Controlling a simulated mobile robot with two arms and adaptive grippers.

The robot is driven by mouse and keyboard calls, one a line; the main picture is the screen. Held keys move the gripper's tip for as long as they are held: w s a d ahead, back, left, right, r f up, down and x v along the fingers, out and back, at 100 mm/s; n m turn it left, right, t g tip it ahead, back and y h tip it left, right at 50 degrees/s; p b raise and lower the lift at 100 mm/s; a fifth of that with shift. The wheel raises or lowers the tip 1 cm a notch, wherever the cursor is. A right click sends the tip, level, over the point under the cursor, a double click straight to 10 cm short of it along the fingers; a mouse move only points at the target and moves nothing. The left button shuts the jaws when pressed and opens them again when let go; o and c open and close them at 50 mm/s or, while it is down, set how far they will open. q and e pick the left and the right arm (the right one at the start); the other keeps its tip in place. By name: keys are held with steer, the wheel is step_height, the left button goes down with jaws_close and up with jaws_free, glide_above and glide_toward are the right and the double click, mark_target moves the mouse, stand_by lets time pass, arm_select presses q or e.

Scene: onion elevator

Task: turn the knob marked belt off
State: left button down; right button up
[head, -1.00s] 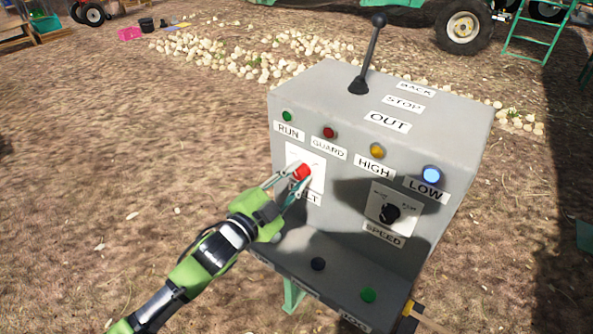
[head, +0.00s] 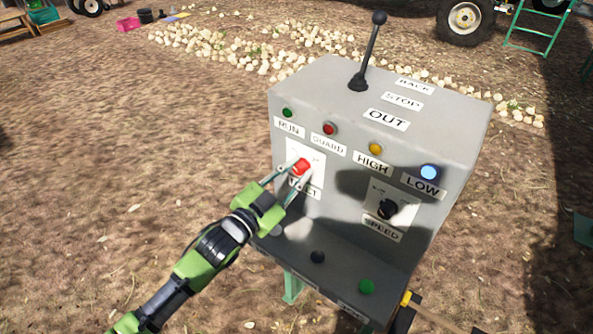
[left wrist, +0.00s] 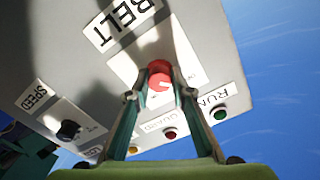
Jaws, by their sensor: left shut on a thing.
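The red belt knob (head: 301,166) sits on a white plate (head: 318,183) on the front of the grey control box (head: 420,145), above the partly covered BELT label (head: 303,190). My left gripper (head: 299,169) reaches it from the lower left, with its two fingers shut on the knob's sides. In the left wrist view the red knob (left wrist: 159,82) sits between the fingertips (left wrist: 156,92), and a pale mark shows on its face. The BELT label (left wrist: 118,20) is clear there. My right gripper is not in view.
The box also carries a black speed knob (head: 387,209), a blue-lit LOW lamp (head: 429,173), a tall black lever (head: 370,50) on top, and black (head: 318,257) and green (head: 366,286) buttons on the lower ledge. Pale onions (head: 220,45) lie on the ground behind.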

arm_select(q)
steer(key=shift+f, duration=0.1)
steer(key=c, duration=1.8)
jaws_free()
steer(key=shift+s+a, duration=0.1)
steer(key=v, duration=1.2)
